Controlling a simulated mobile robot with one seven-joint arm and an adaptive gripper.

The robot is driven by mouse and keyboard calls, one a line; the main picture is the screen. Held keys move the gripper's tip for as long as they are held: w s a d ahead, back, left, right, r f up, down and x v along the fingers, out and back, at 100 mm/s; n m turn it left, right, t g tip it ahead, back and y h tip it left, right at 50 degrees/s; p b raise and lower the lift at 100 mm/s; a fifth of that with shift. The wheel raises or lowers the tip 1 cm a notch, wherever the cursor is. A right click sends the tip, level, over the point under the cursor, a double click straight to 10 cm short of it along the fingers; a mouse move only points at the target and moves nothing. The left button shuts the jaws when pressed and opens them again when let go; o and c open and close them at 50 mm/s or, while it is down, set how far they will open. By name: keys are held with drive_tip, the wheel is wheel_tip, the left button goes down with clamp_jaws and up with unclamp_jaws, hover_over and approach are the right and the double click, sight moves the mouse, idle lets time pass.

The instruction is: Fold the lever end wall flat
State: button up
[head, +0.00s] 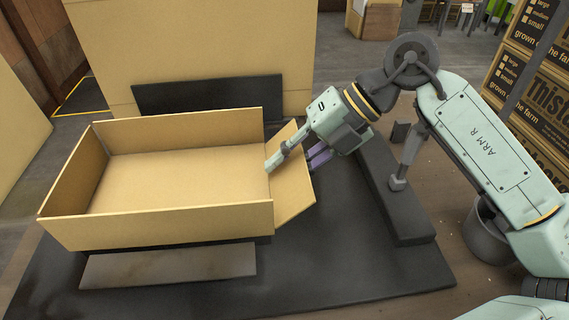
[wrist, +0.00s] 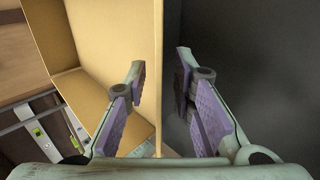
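A cardboard tray (head: 160,224) stands on a black platform, with its left, back and front walls upright. Its right end wall (head: 294,199) tilts outward, away from the tray floor. My gripper (head: 292,160) is at the upper part of this wall, one finger on the tray side and the purple-padded finger on the outer side. In the wrist view my gripper (wrist: 161,64) is open, with the cardboard wall (wrist: 157,90) seen nearly edge-on between the fingers. Gaps show on both sides of it. The lower contact area is hidden by my gripper body.
A grey plate (head: 170,266) lies in front of the tray and a black plate (head: 205,96) behind it. A dark raised block (head: 398,205) stands right of the tray. Stacked printed cartons (head: 535,95) are at far right. The black platform (head: 330,265) is clear at front right.

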drive_tip(key=v, duration=1.1)
drive_tip(key=shift+r, duration=0.15)
drive_tip(key=shift+d, duration=0.1)
drive_tip(key=shift+c, duration=0.3)
